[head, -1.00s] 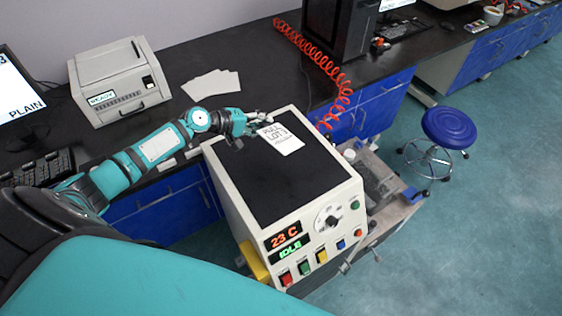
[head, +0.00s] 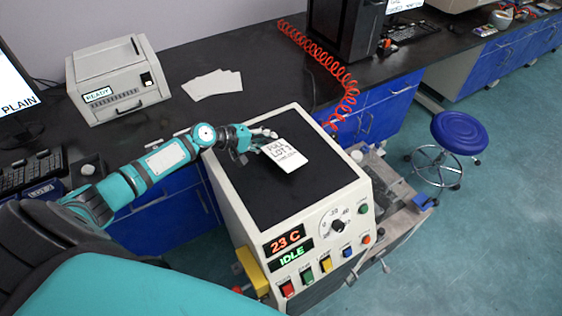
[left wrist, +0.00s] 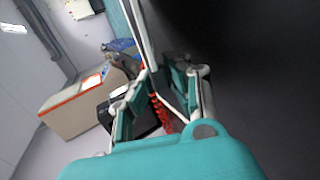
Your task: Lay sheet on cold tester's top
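The white printed sheet (head: 285,156), with "LOT" lettering, is at my left gripper (head: 262,141), whose fingers close on its back left corner. The sheet lies over the middle right of the black top (head: 265,205) of the tester, a cream box whose display (head: 290,247) reads 23 C and IDLE. I cannot tell for sure whether the sheet touches the top. In the left wrist view the two teal fingers (left wrist: 160,92) point ahead; the dark top fills the right side. The sheet's face is not clear there. My right gripper is not in view.
A printer-like box (head: 112,85) marked READY and several white sheets (head: 213,84) are on the black bench behind. A red coiled hose (head: 335,75) hangs near the tester's back right. A blue stool (head: 459,133) stands on open floor at right.

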